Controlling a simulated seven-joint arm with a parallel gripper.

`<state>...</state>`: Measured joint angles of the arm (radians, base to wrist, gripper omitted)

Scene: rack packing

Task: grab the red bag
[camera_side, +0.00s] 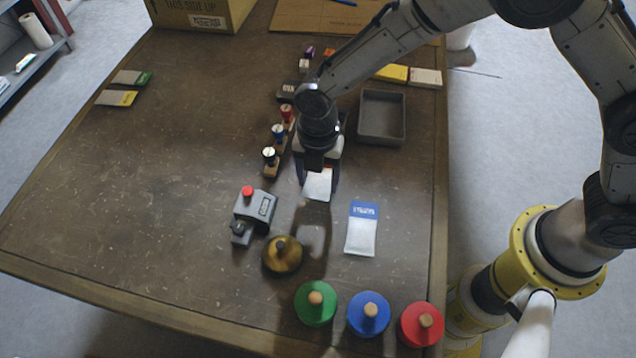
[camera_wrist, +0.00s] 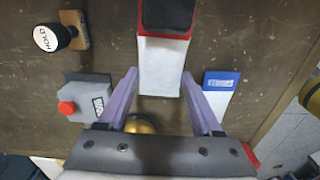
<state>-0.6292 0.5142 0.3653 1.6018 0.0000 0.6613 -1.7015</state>
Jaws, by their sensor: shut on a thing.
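A blue-topped white bag (camera_side: 361,229) lies to the right. A grey device with a red button (camera_side: 254,212), a brass bell-like dome (camera_side: 282,257) and green (camera_side: 316,304), blue (camera_side: 369,315) and red (camera_side: 422,325) knobbed discs stand nearby. A grey tray (camera_side: 402,118) and several stamps (camera_side: 278,133) are farther back.

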